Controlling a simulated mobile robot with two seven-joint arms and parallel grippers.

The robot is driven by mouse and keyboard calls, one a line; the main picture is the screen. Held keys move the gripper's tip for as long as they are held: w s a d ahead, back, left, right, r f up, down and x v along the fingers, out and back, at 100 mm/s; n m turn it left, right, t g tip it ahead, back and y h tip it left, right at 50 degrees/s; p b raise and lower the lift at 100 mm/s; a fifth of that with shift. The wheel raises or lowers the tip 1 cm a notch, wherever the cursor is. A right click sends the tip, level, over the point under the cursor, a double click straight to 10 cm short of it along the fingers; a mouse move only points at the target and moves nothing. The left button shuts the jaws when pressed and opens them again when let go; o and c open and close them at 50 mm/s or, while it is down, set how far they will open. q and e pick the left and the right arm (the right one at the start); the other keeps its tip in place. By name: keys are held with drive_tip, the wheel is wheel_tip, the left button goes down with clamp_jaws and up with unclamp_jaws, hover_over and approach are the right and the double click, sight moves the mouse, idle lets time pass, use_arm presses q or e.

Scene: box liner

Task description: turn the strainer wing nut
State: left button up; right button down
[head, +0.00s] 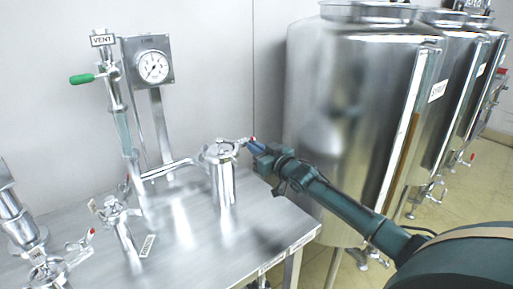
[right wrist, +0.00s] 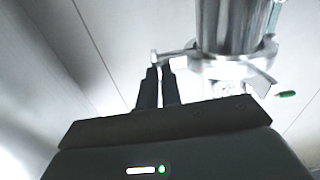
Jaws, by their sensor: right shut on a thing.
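The strainer (head: 222,180) is a shiny steel canister standing upright on the steel table, with a clamp around its top. My right gripper (head: 250,146) reaches in from the right and is shut on the wing nut. In the right wrist view my fingers (right wrist: 160,74) are close together at the wing nut's bright metal (right wrist: 158,58), beside the strainer's steel body (right wrist: 228,25). The fingers partly hide the nut. My left gripper is out of view.
A pressure gauge (head: 153,66) and a VENT valve with a green handle (head: 82,79) stand at the back left. Smaller steel valves (head: 122,225) are at the front left. Large steel tanks (head: 340,110) stand close behind my right arm. The table's front right is clear.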

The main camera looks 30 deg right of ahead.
drive_tip(key=shift+n, duration=0.5)
drive_tip(key=c, duration=1.6)
unclamp_jaws()
drive_tip(key=shift+s+d+b, duration=0.15)
drive_tip(key=shift+s+b, duration=0.05)
drive_tip(key=shift+s, duration=2)
drive_tip(key=shift+s+d+b, duration=0.2)
drive_tip(key=shift+s, duration=1.95)
drive_tip(key=shift+s+d+b, duration=0.15)
drive_tip(key=shift+s+b, duration=0.05)
drive_tip(key=shift+s, duration=2)
